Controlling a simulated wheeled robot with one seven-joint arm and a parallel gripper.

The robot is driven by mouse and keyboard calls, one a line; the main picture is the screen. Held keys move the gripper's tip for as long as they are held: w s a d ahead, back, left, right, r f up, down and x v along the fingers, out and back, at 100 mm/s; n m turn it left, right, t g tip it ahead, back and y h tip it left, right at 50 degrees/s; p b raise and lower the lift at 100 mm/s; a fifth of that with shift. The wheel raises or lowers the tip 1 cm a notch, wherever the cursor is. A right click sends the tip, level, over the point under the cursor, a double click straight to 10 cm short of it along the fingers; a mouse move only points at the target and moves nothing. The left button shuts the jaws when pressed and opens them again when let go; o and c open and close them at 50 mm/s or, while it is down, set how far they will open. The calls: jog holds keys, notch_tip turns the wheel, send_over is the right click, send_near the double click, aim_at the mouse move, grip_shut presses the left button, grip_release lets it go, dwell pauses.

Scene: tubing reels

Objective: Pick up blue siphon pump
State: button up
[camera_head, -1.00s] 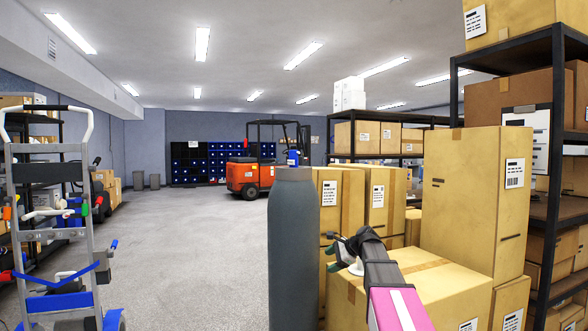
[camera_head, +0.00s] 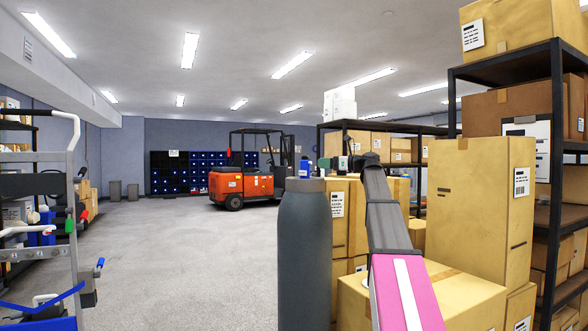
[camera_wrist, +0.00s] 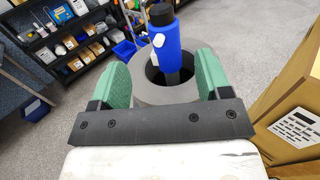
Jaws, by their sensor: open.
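The blue siphon pump (camera_head: 304,167) shows small on top of a tall grey cylinder (camera_head: 303,240) in the head view. In the wrist view the pump (camera_wrist: 167,42) is upright, blue with a dark top and a white patch, above the dark opening of a grey ring-shaped top (camera_wrist: 150,93). My gripper (camera_head: 332,165) is just right of the pump in the head view, at about its height. In the wrist view my gripper (camera_wrist: 163,66) is open, its green fingers left and right of the pump's line. The fingers do not touch the pump; its lower end is partly hidden.
Stacked cardboard boxes (camera_head: 480,210) and a black shelf rack (camera_head: 555,130) stand close on the right. An orange forklift (camera_head: 240,180) stands far back. The floor (camera_head: 190,250) between is clear.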

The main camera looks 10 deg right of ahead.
jog(key=x, duration=1)
jog(key=shift+w+a, duration=0.1)
jog(key=shift+w, duration=0.3)
jog(key=c, duration=1.2)
jog(key=shift+o, duration=0.2)
jog(key=shift+r, duration=0.1)
jog(key=shift+r, duration=0.45)
notch_tip(320, 180, up, 3)
jog(key=shift+r, duration=0.2)
jog(key=s+a+r, duration=0.6)
jog(key=a, duration=0.4)
jog(key=shift+r, duration=0.35)
jog(key=shift+s, duration=0.1)
